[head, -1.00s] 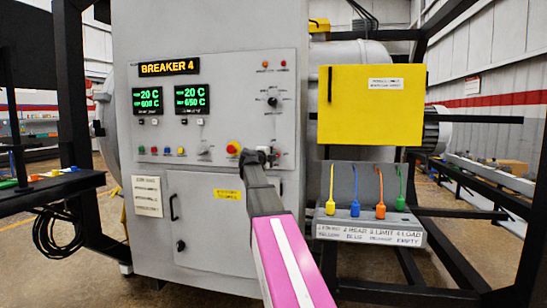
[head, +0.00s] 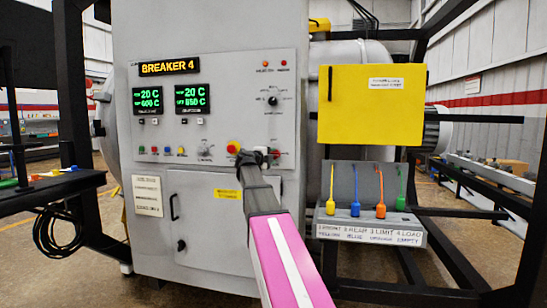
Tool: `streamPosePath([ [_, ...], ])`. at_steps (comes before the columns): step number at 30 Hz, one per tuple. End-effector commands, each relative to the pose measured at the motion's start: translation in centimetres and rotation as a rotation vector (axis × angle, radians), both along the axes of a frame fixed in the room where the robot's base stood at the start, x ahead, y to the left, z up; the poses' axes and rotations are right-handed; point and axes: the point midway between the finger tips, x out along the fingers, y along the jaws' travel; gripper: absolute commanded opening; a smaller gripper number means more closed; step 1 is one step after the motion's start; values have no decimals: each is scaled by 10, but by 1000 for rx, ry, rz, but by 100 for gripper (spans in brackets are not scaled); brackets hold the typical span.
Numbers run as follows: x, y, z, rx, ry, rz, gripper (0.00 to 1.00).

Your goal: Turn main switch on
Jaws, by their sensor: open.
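The grey control panel (head: 220,75) faces me, with lit green displays. My pink and dark grey arm reaches up to its lower right part. My gripper (head: 255,157) is at the panel's lower row, just right of a red button on a yellow base (head: 234,147). It is open, but its fingers are small and partly hidden by my own arm. A small control with red on it (head: 275,154) shows just right of the gripper, partly covered. A black rotary knob (head: 272,101) sits above. No readable label tells me which control is the main switch.
A yellow box (head: 370,105) stands right of the panel. Below it, a grey rack (head: 345,185) holds yellow, blue, orange and green tags. Black frame posts stand at both sides. A cabinet door with a black handle (head: 174,207) is below the panel.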

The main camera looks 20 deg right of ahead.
Motion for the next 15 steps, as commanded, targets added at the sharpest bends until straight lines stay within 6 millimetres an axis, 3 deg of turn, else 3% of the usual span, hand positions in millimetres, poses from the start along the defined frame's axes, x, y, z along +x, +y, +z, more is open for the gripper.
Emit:
streamPosePath([
  [9, -36, 51, 0, 1, -1, 2, 47],
  [15, -46, 68, 0, 1, -1, 0, 47],
])
